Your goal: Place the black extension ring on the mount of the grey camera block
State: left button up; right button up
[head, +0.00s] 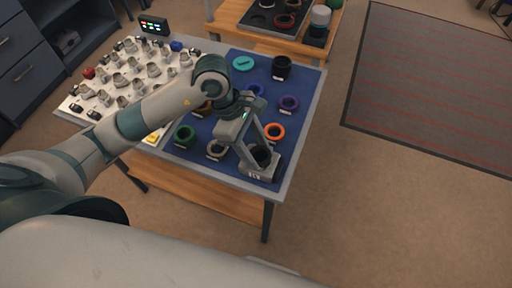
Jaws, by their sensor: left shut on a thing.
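My left gripper (257,156) points down at the front right of the blue mat, its fingers shut on a black ring (262,154). A low grey block (259,173) with small white markings, which looks like the camera block, sits directly under the ring at the mat's front edge. The ring is at or just above the block's top; I cannot tell whether they touch. The fingers hide part of the ring and the block's mount. My right gripper is not in view.
Many small parts crowd the white board at left.

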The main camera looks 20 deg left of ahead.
pick_arm(q)
jog(key=shift+f, duration=0.1)
jog(key=o, duration=1.1)
jog(key=shift+v, duration=0.9)
jog(key=shift+w+a+r+b, duration=0.1)
jog(key=shift+a+r+b, duration=0.15)
jog(key=shift+r+b, duration=0.25)
jog(key=shift+b+v, duration=0.85)
jog(key=shift+v, duration=3.85)
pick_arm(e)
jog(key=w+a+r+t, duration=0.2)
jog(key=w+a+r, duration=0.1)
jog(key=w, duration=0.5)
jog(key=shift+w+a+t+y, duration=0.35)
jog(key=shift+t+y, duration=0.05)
pick_arm(q)
jog(key=shift+d, duration=0.15)
